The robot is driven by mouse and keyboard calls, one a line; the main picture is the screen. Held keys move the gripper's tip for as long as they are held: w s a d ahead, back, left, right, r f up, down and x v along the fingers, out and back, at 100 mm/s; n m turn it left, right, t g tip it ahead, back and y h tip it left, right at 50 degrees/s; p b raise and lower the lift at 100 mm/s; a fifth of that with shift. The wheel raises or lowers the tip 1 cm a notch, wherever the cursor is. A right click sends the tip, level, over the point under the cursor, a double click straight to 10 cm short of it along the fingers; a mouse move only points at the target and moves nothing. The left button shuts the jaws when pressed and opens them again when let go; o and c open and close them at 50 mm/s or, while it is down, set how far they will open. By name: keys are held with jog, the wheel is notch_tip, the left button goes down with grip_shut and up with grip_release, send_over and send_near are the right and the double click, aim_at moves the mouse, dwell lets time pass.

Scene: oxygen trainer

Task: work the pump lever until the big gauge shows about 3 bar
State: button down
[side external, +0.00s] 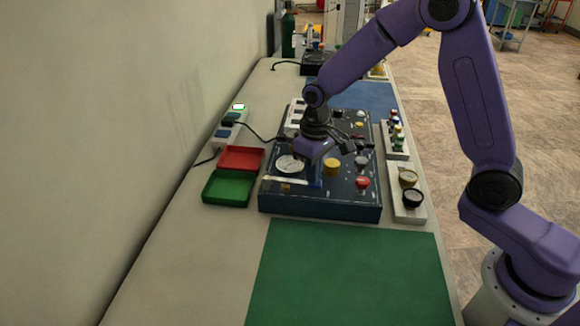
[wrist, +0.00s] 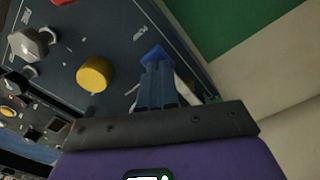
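The dark blue trainer panel (side external: 325,208) lies on the bench. A round white dial (side external: 290,163), which looks like the big gauge, is at its left; its needle is too small to read. A pale bar (side external: 285,181), probably the pump lever, lies across the panel's front left. My gripper (side external: 316,181) is low over the panel at the bar's right end. In the wrist view my gripper's blue fingers (wrist: 156,75) are close together, with a brighter blue piece (wrist: 154,54) at their tips and a pale bar (wrist: 186,88) beside them. I cannot tell whether anything is held.
A yellow knob (side external: 331,166) and a red knob (side external: 362,182) stand to the right of my gripper. Red (side external: 241,157) and green (side external: 228,188) trays lie left of the panel. Loose gauges (side external: 412,197) sit on its right. The green mat (side external: 345,275) in front is clear.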

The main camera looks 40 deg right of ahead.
jog(key=shift+r, duration=1.9)
jog(key=shift+f, duration=1.9)
jog(key=shift+r, duration=0.1)
